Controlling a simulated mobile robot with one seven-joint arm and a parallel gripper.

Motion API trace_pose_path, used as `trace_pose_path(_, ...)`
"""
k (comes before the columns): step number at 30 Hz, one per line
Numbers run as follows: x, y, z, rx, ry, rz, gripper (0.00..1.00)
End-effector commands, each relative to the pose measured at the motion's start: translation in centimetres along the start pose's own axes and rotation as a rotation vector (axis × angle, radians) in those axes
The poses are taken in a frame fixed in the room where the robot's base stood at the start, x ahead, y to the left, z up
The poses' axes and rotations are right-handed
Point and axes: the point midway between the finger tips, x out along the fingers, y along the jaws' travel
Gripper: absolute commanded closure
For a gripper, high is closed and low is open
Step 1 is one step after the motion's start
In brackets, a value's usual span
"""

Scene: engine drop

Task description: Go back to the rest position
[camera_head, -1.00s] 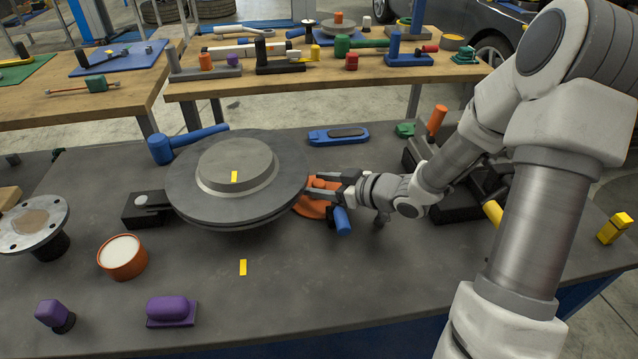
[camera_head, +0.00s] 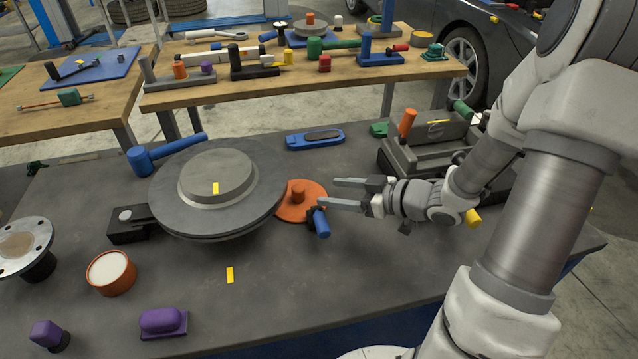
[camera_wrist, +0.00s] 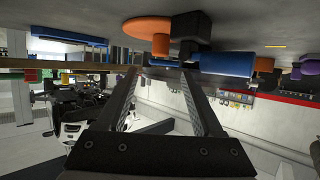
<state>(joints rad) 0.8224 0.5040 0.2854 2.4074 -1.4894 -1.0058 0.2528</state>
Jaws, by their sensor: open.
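My gripper (camera_head: 348,193) is open and empty, a little above the grey workbench (camera_head: 310,275). Its fingers point left, toward an orange disc with a knob (camera_head: 291,205) and a small blue-handled piece (camera_head: 321,223). The fingertips are close to these; a small gap to the disc seems to show. In the wrist view my open fingers (camera_wrist: 165,85) have nothing between them, and the orange disc (camera_wrist: 137,28) and blue handle (camera_wrist: 226,64) appear near the top. The view there looks upside down. A large grey round disc (camera_head: 218,178) with a yellow mark lies left of the orange disc.
A blue hammer (camera_head: 165,152) lies behind the large disc and a blue tray (camera_head: 315,139) at the back. An orange cup (camera_head: 110,272) and purple blocks (camera_head: 163,322) stand front left.

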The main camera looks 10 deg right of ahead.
Motion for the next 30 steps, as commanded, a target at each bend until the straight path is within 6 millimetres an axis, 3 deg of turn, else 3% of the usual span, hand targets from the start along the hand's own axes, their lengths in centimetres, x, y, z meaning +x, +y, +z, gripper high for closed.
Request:
trace_pose_path(5,-1.1,0.0,0.0,0.0,0.0,0.0,0.32)
trace_pose_path(21,-1.1,0.1,-0.2,-0.007,-0.012,0.008,0.32)
trace_pose_path(26,-1.0,1.8,-1.4,-0.041,-0.123,0.097,0.32)
trace_pose_path(30,-1.9,4.4,-3.9,-0.073,-0.29,0.264,0.32)
